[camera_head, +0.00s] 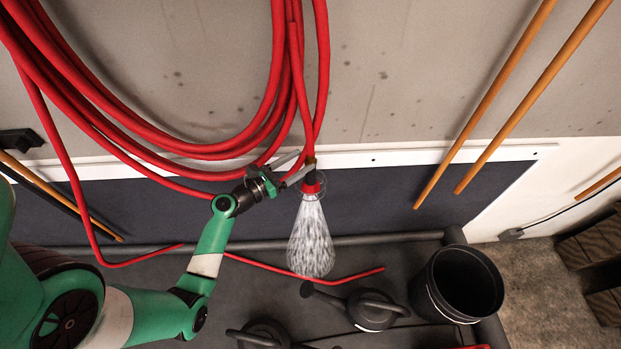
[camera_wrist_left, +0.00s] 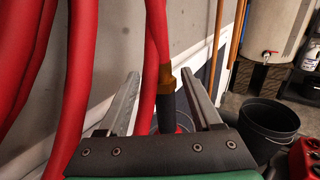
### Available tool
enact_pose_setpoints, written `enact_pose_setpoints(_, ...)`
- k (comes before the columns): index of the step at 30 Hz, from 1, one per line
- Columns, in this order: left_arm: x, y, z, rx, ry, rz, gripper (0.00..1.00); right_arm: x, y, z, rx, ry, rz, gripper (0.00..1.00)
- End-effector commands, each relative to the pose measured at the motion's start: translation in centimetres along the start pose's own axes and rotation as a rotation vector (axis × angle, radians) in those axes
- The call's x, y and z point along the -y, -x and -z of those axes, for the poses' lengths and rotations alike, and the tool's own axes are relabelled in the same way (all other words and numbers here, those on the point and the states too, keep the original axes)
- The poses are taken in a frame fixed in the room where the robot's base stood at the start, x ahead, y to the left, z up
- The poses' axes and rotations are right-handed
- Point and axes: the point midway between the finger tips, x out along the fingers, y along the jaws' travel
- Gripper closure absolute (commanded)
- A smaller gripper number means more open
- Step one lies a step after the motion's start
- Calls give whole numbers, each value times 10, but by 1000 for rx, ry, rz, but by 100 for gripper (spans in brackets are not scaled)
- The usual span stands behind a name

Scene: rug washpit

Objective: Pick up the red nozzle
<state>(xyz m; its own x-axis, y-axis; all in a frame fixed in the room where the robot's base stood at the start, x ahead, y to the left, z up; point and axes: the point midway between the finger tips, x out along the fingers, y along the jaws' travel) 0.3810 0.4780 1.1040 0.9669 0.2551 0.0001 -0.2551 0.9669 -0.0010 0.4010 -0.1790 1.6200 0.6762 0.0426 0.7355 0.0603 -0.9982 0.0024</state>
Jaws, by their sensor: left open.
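The red nozzle (camera_head: 314,184) hangs at the end of a red hose, below a brass fitting (camera_head: 310,161), with a white speckled spray cone (camera_head: 311,238) below it. My left gripper (camera_head: 304,165) is open at the nozzle's upper end, reaching in from the left. In the left wrist view, the open fingers (camera_wrist_left: 160,74) stand either side of the brass fitting (camera_wrist_left: 166,79) and the nozzle's dark grip (camera_wrist_left: 168,108), with a gap visible on both sides. The nozzle's lower part is mostly hidden there by my gripper body. My right gripper is not in view.
Coiled red hose (camera_head: 215,145) hangs on the wall close to my left gripper. Below are a black bucket (camera_head: 463,287) and dark watering cans (camera_head: 372,309). Wooden poles (camera_head: 487,103) lean at the right. Another red hose length (camera_head: 320,277) lies low in front.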

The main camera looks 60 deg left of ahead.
Motion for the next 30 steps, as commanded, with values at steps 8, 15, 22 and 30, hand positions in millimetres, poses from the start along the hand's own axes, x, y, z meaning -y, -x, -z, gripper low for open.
enact_pose_setpoints(8,0,-22,0,0,0,1,34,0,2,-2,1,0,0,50)
enact_pose_setpoints(15,4,-56,4,1,-1,4,34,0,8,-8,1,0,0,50)
enact_pose_setpoints(22,3,-73,3,-1,-1,-1,34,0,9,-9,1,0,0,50)
enact_pose_setpoints(30,3,-72,3,-1,-1,-1,59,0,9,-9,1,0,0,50)
